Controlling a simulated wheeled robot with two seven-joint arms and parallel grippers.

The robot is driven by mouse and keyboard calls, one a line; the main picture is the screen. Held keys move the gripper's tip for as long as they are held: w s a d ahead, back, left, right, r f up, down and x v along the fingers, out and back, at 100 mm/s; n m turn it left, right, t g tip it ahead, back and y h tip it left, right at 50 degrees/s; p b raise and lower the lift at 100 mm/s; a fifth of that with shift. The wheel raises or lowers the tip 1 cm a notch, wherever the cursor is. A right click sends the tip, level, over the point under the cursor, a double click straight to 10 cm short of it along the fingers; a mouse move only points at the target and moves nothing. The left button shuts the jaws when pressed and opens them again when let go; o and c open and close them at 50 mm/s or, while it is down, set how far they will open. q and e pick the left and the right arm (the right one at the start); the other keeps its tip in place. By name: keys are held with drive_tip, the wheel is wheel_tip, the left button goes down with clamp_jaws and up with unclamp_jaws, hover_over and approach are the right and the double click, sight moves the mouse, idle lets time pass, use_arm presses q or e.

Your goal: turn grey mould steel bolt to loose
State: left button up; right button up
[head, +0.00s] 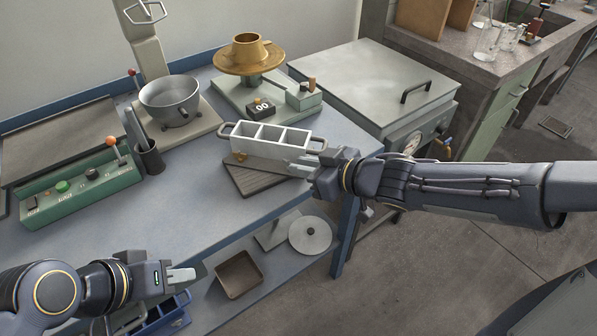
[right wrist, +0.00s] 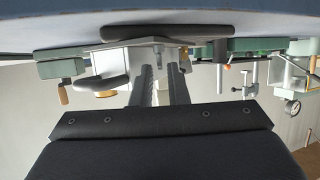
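The grey mould (head: 270,138) is a pale, open box with compartments and a loop handle at each end. It sits on a dark ribbed mat on the bench, and a brass-coloured knob (head: 240,156) shows at its front left. My right gripper (head: 302,166) is at the mould's right end. In the right wrist view its two fingers (right wrist: 160,70) are apart, pointing at the mould's end (right wrist: 120,58). A small grey bolt-like part (right wrist: 158,48) shows just beyond the fingertips; contact cannot be told. My left gripper (head: 184,275) is away at lower left, in front of the bench; its finger gap is unclear.
A ribbed mat (head: 252,184) lies under the mould. A grey lidded cabinet (head: 370,78) stands right. The front bench top is clear.

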drive_tip(key=shift+b+x, duration=0.3)
drive_tip(key=shift+x, duration=0.65)
clamp_jaws()
drive_tip(key=n+g+p, duration=0.1)
drive_tip(key=p, duration=0.5)
drive_tip(key=n+g+y+p, duration=0.1)
drive_tip(key=n+g+p, duration=0.1)
drive_tip(key=p, duration=0.4)
drive_tip(key=w+n+g+y+p, duration=0.1)
drive_tip(key=p, duration=0.5)
drive_tip(key=shift+d+r+n+g, duration=0.25)
drive_tip(key=shift+r+n+g, duration=0.05)
drive_tip(key=shift+r, duration=0.05)
drive_tip(key=shift+f+g+p, duration=0.25)
drive_tip(key=shift+g+p, duration=0.05)
drive_tip(key=shift+p, duration=0.05)
unclamp_jaws()
